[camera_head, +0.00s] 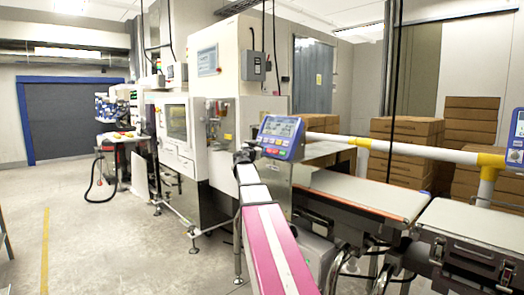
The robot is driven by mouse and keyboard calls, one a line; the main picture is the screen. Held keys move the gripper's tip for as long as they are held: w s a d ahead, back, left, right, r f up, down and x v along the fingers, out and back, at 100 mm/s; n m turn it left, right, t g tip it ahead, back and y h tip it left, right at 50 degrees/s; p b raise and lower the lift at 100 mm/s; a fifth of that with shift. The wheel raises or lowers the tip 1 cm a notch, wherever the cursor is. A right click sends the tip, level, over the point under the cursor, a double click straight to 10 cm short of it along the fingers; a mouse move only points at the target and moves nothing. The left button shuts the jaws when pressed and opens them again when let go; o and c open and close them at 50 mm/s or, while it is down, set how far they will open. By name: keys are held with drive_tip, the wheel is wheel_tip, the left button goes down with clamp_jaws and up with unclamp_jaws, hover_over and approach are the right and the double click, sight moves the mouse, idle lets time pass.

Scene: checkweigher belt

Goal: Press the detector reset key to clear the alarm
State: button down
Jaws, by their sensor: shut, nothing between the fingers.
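A blue control panel (281,137) with a lit screen and a row of small coloured keys below it stands tilted at the middle of the view. Its keys are too small to read, so I cannot tell which is the detector reset key. My pink and white arm reaches up from the bottom. My dark gripper (247,152) is at its far end, shut and empty, by the panel's lower left edge. I cannot tell whether it touches the panel. The fingertips are small and partly lost against the machine behind.
A belt conveyor (365,194) runs to the right of my arm, with another belt section (478,226) nearer. A white and yellow rail (420,151) crosses above it. Stacked cartons (404,155) stand behind. A large white machine (235,75) is behind the panel. Open floor lies left.

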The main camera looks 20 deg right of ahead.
drive_tip(key=shift+d+f, duration=0.1)
drive_tip(key=shift+d, duration=0.05)
idle(0.4)
drive_tip(key=shift+w+d+f, duration=0.15)
drive_tip(key=shift+d, duration=0.1)
drive_tip(key=shift+w+d+f, duration=0.1)
drive_tip(key=shift+d, duration=0.15)
idle(0.8)
drive_tip(key=shift+a, duration=0.1)
drive_tip(key=shift+s+a+r, duration=0.25)
drive_tip(key=shift+a+r, duration=0.1)
drive_tip(key=shift+a, duration=0.2)
drive_tip(key=shift+a, duration=0.1)
drive_tip(key=a+r, duration=0.1)
drive_tip(key=s+a, duration=0.1)
drive_tip(key=a, duration=0.1)
drive_tip(key=a+r, duration=0.1)
drive_tip(key=shift+s+a+r, duration=0.35)
drive_tip(key=shift+s+a, duration=0.05)
idle(0.8)
